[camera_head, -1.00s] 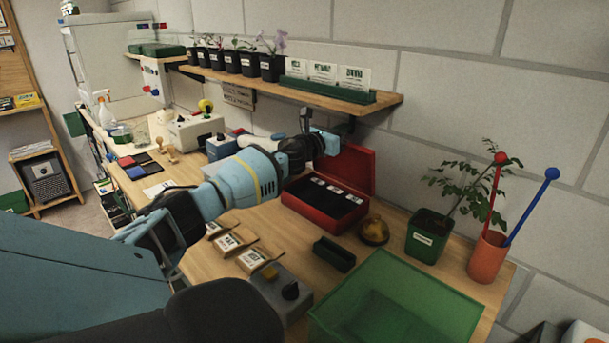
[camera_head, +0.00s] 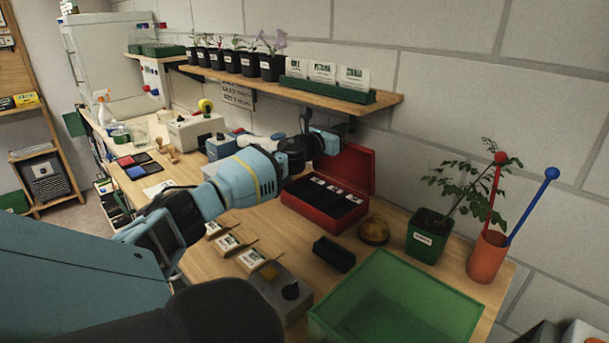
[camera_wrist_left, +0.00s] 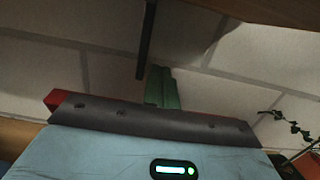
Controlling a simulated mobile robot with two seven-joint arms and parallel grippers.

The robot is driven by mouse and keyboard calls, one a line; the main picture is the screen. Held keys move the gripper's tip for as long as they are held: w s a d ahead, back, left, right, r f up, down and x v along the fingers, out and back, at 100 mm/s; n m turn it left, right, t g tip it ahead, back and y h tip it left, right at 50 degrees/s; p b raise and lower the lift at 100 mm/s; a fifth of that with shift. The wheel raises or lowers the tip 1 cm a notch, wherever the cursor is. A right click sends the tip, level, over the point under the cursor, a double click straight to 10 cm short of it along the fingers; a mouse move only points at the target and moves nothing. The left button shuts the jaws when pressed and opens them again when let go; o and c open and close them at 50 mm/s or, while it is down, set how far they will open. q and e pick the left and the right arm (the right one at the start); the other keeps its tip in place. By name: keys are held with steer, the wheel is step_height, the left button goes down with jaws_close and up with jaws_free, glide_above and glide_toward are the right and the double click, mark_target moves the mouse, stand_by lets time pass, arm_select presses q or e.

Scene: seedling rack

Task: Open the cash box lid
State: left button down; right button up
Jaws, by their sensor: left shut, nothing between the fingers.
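The red cash box (camera_head: 308,213) stands on the bench near the wall. Its lid (camera_head: 358,168) is raised and stands steeply at the back. Inside is a dark tray with several white labelled slips. My left gripper (camera_head: 328,143) is beside the raised lid's upper left part, below the shelf. In the left wrist view its fingers (camera_wrist_left: 162,88) are together with nothing between them. A bit of red, likely the lid, shows there at the left behind the gripper body. I cannot tell whether the gripper touches the lid. My right gripper is not in view.
A wall shelf (camera_head: 300,82) with potted seedlings and cards hangs just above my left gripper. A brass bell-like object (camera_head: 374,230), small dark tray (camera_head: 334,254), potted plant (camera_head: 428,236) and green crate (camera_head: 400,300) stand to the right. Seed packets (camera_head: 240,255) lie in front.

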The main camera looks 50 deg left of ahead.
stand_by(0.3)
arm_select(q)
steer(key=shift+s+f, duration=0.2)
steer(key=shift+s, duration=0.65)
steer(key=s+b, duration=0.1)
steer(key=s, duration=0.5)
steer(key=shift+d+f, duration=0.2)
steer(key=shift+d, duration=0.25)
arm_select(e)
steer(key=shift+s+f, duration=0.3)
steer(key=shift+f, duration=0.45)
